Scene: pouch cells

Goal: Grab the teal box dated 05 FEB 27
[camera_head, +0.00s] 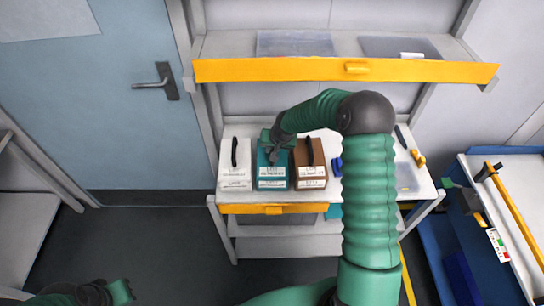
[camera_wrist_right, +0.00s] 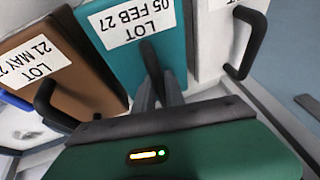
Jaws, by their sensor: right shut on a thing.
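The teal box (camera_head: 270,172) stands between a white box and a brown box on the shelf's lower deck. In the right wrist view its label on the teal box (camera_wrist_right: 175,60) reads LOT 05 FEB 27. My right gripper (camera_head: 274,150) reaches over from the right and is at the top of the teal box, where it hides much of the handle. In the wrist view the gripper's fingers (camera_wrist_right: 158,95) are close together on the dark handle (camera_wrist_right: 151,58). My left gripper (camera_head: 120,292) is at the bottom left, far from the boxes; its fingers are too small to read.
The white box (camera_head: 235,165) and the brown box (camera_head: 311,160), labelled 21 MAY in the wrist view, stand close on either side. A yellow-edged upper shelf (camera_head: 300,70) hangs above. A blue cart (camera_head: 460,250) stands at the right. A door (camera_head: 100,110) is at the left.

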